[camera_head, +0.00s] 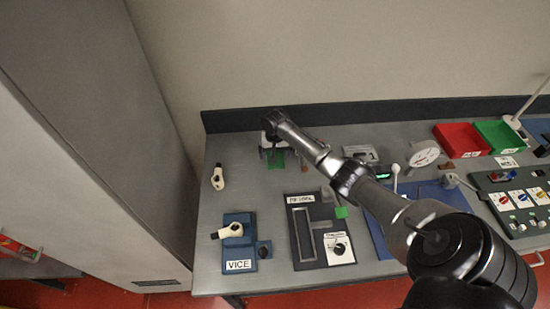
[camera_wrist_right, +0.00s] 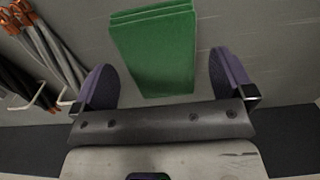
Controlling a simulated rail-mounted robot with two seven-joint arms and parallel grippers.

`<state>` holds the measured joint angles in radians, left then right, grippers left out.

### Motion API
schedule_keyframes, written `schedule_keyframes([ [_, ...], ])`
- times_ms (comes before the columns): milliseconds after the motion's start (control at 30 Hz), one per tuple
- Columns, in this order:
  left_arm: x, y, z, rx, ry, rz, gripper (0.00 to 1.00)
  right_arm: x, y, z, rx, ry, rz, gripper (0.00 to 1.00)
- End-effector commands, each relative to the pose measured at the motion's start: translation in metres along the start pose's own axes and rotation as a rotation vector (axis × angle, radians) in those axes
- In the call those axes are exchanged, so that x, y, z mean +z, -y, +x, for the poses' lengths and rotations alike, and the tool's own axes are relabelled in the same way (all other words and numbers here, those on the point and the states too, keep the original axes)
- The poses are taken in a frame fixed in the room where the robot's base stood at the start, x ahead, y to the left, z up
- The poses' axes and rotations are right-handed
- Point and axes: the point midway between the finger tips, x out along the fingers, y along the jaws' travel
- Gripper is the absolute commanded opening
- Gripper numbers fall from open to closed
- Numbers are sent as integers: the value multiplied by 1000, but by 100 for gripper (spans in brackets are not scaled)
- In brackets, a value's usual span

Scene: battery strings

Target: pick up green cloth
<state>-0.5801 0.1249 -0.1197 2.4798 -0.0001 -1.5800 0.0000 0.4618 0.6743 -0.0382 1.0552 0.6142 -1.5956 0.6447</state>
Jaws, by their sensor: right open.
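The green cloth (camera_wrist_right: 152,52) lies flat and looks folded in layers on the grey bench top. In the right wrist view it lies between and beyond the two purple fingers of my right gripper (camera_wrist_right: 164,82). The fingers are apart, with a gap to the cloth on each side. In the head view my right gripper (camera_head: 274,155) is at the back left of the bench, over the green cloth (camera_head: 278,164), which it partly hides. The height of the fingers over the bench is hard to tell. My left gripper is not in view.
A blue vice (camera_head: 238,240), a black panel (camera_head: 320,230) with a small green piece (camera_head: 341,212), and a white-handled tool (camera_head: 218,178) are nearby. Red (camera_head: 461,140) and green (camera_head: 498,136) bins stand right. A dark ledge (camera_head: 370,113) runs behind.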

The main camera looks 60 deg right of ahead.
Motion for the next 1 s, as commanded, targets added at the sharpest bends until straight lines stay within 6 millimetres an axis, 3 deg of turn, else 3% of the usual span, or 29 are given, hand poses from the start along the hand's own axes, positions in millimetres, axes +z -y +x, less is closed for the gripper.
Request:
schedule_keyframes([
  [167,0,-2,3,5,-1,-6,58,0,0,15,1,-1,0,100],
  [467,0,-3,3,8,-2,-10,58,0,0,16,1,-2,0,99],
  [1000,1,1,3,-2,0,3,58,0,0,16,1,-2,0,51],
])
